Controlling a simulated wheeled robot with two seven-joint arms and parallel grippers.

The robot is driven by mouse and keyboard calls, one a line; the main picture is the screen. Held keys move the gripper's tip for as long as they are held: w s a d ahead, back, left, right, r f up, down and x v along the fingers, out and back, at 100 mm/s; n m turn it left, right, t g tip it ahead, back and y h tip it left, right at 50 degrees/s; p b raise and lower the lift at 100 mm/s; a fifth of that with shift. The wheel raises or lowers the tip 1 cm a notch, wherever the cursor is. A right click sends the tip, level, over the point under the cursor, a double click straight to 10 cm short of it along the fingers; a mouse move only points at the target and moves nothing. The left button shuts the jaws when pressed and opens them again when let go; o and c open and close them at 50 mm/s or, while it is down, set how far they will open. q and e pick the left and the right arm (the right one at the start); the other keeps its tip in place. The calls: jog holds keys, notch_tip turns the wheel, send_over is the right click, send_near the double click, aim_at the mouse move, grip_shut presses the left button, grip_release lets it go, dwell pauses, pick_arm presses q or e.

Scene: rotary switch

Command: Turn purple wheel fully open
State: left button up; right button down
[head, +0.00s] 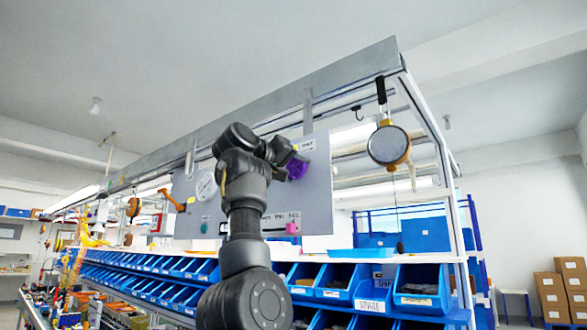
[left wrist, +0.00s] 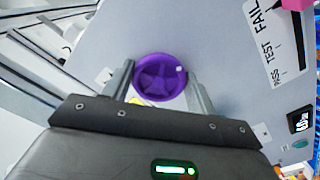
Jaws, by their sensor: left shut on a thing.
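The purple wheel (head: 297,169) is mounted on the upper right part of a grey panel (head: 318,205). In the left wrist view the round, spoked wheel (left wrist: 160,77) faces me, with a small white dot on its right side. My left gripper (head: 287,163) is at the wheel, and my dark arm hides part of the panel. In the left wrist view the fingers of my left gripper (left wrist: 161,88) stand on both sides of the wheel and are shut on it. My right gripper is in neither view.
A round gauge (head: 206,187) and a pink knob (head: 292,228) are on the panel. The pink knob (left wrist: 296,4) also shows in the left wrist view. Blue bins (head: 420,291) line the bench below. A yellow and black hanging device (head: 388,145) is at right.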

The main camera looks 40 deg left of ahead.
pick_arm(q)
jog(key=shift+w+f, duration=0.1)
jog(key=shift+f, duration=0.1)
jog(key=o, duration=1)
jog(key=shift+r, duration=0.1)
jog(key=s+b, duration=0.4)
jog(key=s, duration=0.7)
jog(key=shift+b, duration=0.3)
jog(key=shift+d, duration=0.1)
